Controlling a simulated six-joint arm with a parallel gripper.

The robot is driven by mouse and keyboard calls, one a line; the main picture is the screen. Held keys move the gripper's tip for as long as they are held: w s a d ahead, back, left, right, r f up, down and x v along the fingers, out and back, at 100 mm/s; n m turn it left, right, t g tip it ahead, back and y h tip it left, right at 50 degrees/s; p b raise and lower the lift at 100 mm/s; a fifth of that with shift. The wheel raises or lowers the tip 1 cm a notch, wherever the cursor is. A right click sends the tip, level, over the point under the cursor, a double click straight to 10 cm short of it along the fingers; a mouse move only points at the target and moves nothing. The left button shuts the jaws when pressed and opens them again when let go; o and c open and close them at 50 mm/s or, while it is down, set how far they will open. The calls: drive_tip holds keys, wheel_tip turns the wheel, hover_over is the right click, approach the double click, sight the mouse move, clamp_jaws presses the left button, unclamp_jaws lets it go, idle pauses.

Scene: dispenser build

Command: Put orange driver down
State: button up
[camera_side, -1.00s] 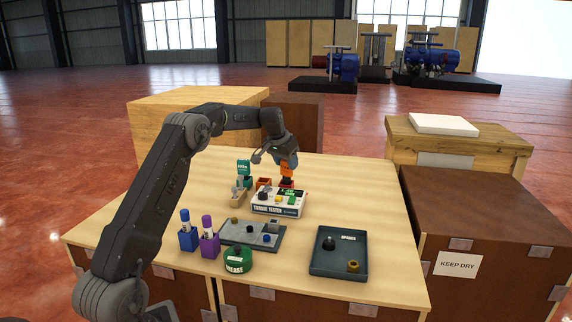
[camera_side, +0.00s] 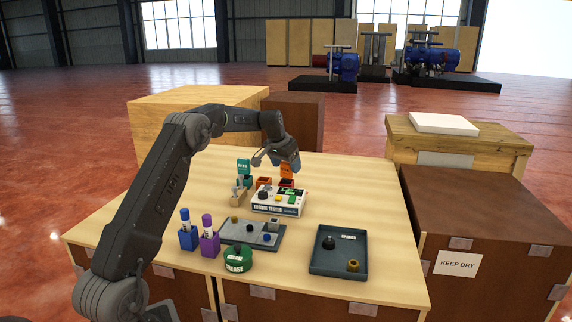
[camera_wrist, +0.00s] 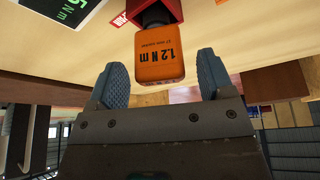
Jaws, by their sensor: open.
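The orange driver (camera_side: 286,171) stands in a red holder (camera_side: 287,183) behind the torque tester (camera_side: 279,201). In the wrist view the orange driver (camera_wrist: 160,55) shows its "1.2 N m" label, and its dark lower part sits in the red holder (camera_wrist: 172,8). My gripper (camera_side: 277,161) is beside the top of the driver. In the wrist view my gripper (camera_wrist: 163,76) is open, with a finger on each side of the driver's end and visible gaps to both. The inside of the holder is hidden.
A teal driver (camera_side: 243,166) and an orange holder (camera_side: 263,182) stand left of the red holder. In front are a grey tray (camera_side: 236,232), blue and purple cups, a green grease tin (camera_side: 238,261) and a dark spares tray (camera_side: 325,264).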

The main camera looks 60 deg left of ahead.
drive_tip(key=v, duration=1.2)
drive_tip(key=s+d+r+m, duration=0.1)
drive_tip(key=s+d+r, duration=0.15)
drive_tip(key=d, duration=0.45)
drive_tip(key=s+d+r, duration=0.2)
drive_tip(key=d+r, duration=0.1)
drive_tip(key=d, duration=0.5)
drive_tip(key=s+d+f+m+t, duration=0.1)
drive_tip(key=s+d+f+m, duration=0.1)
drive_tip(key=s+d, duration=1.3)
drive_tip(key=s+d+f+h, duration=0.1)
drive_tip(key=s+d+f, duration=0.5)
drive_tip(key=s, duration=0.4)
drive_tip(key=shift+d+f+m, duration=0.2)
drive_tip(key=shift+f+m, duration=0.2)
